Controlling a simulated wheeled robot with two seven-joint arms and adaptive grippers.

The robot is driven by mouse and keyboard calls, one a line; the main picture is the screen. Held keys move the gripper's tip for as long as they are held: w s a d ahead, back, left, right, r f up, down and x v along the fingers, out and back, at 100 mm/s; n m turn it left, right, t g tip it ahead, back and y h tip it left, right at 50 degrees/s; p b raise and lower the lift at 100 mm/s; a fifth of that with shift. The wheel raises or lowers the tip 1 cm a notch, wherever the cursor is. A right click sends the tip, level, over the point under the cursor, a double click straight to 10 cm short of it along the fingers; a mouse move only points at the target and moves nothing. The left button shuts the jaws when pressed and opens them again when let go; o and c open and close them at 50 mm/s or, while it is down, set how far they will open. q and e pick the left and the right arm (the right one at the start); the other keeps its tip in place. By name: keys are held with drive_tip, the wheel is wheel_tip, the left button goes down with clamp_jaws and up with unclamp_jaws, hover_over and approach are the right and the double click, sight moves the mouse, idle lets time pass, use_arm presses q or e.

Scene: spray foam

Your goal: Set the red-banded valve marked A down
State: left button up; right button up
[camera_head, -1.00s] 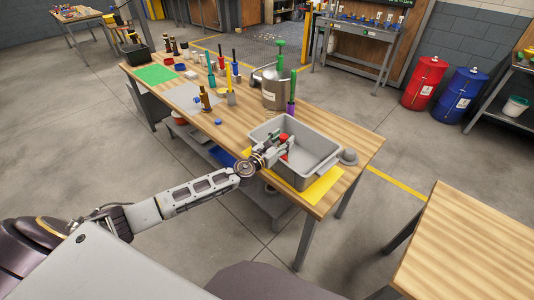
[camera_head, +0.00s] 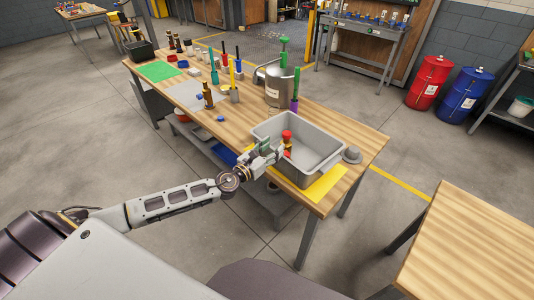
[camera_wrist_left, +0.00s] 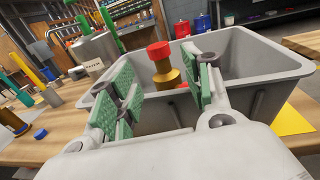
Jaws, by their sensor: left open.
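The red-banded valve (camera_head: 287,138) stands about upright inside the grey bin (camera_head: 325,134), near the wall closest to my arm. In the left wrist view the valve (camera_wrist_left: 163,62) shows a red top and a brass body; its lower end is hidden behind the bin wall (camera_wrist_left: 250,100). The mark A cannot be read. My left gripper (camera_head: 268,152) is open at the bin's near left rim. In the left wrist view its green-padded fingers (camera_wrist_left: 162,88) are wide apart, with the valve beyond and between them, touching neither. My right gripper is out of view.
The bin stands on a yellow mat (camera_head: 325,186) on the wooden table (camera_head: 240,118). A steel pot (camera_head: 279,88), a purple-handled tool (camera_head: 294,103) and a brown bottle (camera_head: 208,98) stand behind and left. A small grey part (camera_head: 351,155) lies right of the bin.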

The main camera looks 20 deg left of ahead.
use_arm(q)
drive_tip(key=shift+v, duration=1.35)
drive_tip(key=s+a+f+n+g+y, duration=0.2)
drive_tip(key=a+f+n, duration=0.3)
drive_tip(key=f, duration=0.6)
drive_tip(key=s+a+f+n+g+y, duration=0.15)
drive_tip(key=a+f+n, duration=0.35)
drive_tip(key=f, duration=0.5)
drive_tip(key=s+a+f+n+g+y, duration=0.15)
drive_tip(key=a+f+n+y, duration=0.35)
drive_tip(key=f, duration=0.6)
drive_tip(key=s+f+n+g+h, duration=0.2)
drive_tip(key=s+f+n+g, duration=0.3)
drive_tip(key=s+f+n, duration=0.75)
drive_tip(key=s+d+f+n+g, duration=0.2)
drive_tip(key=s+f, duration=0.4)
drive_tip(key=s, duration=0.5)
drive_tip(key=s+d+f+n+g+h, duration=0.1)
drive_tip(key=s+d+f+n, duration=0.3)
drive_tip(key=s, duration=0.6)
drive_tip(key=s+d+f+n+g, duration=0.3)
drive_tip(key=s+d+f, duration=0.3)
drive_tip(key=s+f, duration=0.3)
drive_tip(key=s, duration=0.2)
drive_tip(key=shift+s+d+f+h, duration=0.25)
drive_tip(key=shift+s+f+h, duration=0.1)
drive_tip(key=shift+f, duration=0.05)
